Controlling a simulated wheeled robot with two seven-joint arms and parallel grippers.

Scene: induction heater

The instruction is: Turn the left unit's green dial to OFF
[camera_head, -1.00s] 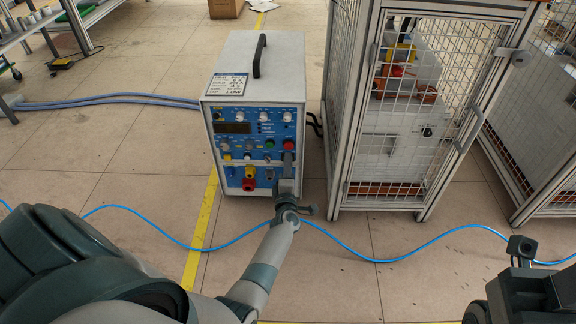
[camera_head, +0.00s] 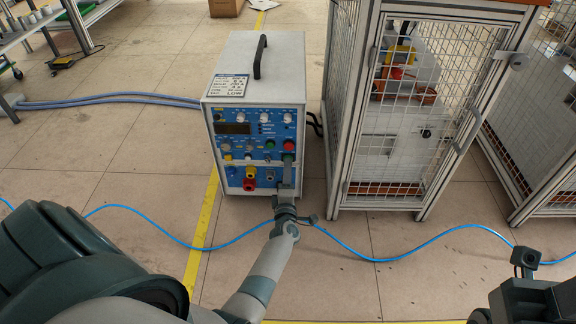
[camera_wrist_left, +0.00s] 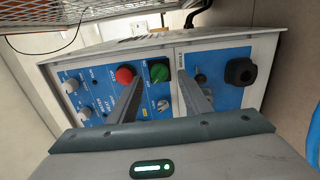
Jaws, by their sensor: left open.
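The left unit is a white box (camera_head: 225,70) with a blue front panel. My left gripper (camera_head: 287,160) is open and empty, just below the dial in the head view. I cannot tell whether a finger touches the panel. The dial's setting is too small to read. My right gripper (camera_head: 524,260) is partly visible at the lower right.
A mesh cage (camera_head: 415,110) with a metal frame stands close to the unit's right. A blue cable (camera_head: 420,255) crosses the floor in front. A yellow floor line (camera_head: 200,235) runs left of my left arm. Open floor (camera_head: 120,150) lies left of the unit.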

